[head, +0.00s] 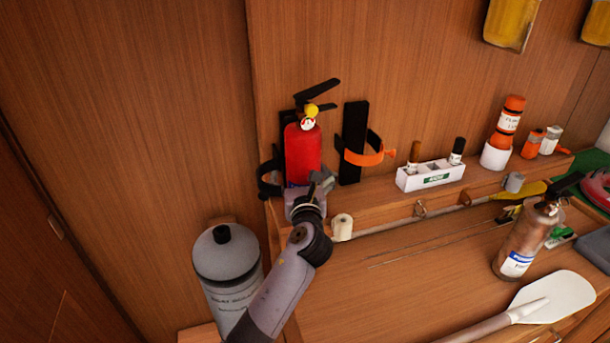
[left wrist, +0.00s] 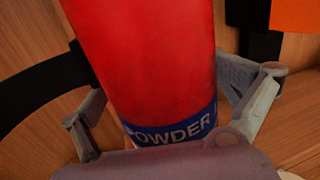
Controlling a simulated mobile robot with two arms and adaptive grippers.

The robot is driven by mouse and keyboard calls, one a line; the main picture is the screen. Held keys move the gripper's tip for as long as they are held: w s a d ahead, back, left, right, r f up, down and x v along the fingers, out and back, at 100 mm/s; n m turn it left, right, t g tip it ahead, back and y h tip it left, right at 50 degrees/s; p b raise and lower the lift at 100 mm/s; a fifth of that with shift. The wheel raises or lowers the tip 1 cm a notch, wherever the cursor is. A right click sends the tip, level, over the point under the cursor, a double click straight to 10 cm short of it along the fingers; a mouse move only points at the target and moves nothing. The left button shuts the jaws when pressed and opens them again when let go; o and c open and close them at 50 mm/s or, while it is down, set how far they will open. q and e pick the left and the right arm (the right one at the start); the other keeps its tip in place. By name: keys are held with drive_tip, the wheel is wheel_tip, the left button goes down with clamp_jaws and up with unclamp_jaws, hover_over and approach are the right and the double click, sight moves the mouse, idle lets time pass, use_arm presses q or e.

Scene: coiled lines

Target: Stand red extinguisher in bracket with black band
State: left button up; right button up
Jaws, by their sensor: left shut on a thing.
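The red extinguisher (head: 303,153) stands about upright at the back wall, with a black handle and a yellow gauge on top. My left gripper (head: 307,186) is shut on its lower body. The left wrist view shows the red body (left wrist: 145,60) and a blue "POWDER" label between the two fingers. The bracket with the black band (head: 268,183) is right behind and to the left of the extinguisher, its back plate mostly hidden. I cannot tell whether the extinguisher rests on the ledge or is fully inside the band. My right gripper is not in view.
A second bracket with an orange band (head: 366,158) stands just right of the extinguisher. A white box (head: 430,177) and orange bottles (head: 508,122) are further right on the ledge. A grey cylinder (head: 228,268) stands at lower left; a brownish extinguisher (head: 527,240) stands on the bench.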

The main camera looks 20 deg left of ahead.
use_arm(q)
drive_tip(key=shift+o, duration=0.6)
drive_tip(key=shift+a+f, duration=0.15)
drive_tip(key=shift+a, duration=0.2)
drive_tip(key=shift+o, duration=0.6)
drive_tip(key=shift+s, duration=0.2)
drive_tip(key=shift+f, duration=0.55)
drive_tip(key=r+v, duration=0.1)
drive_tip(key=v, duration=1.1)
drive_tip(key=shift+d, duration=0.2)
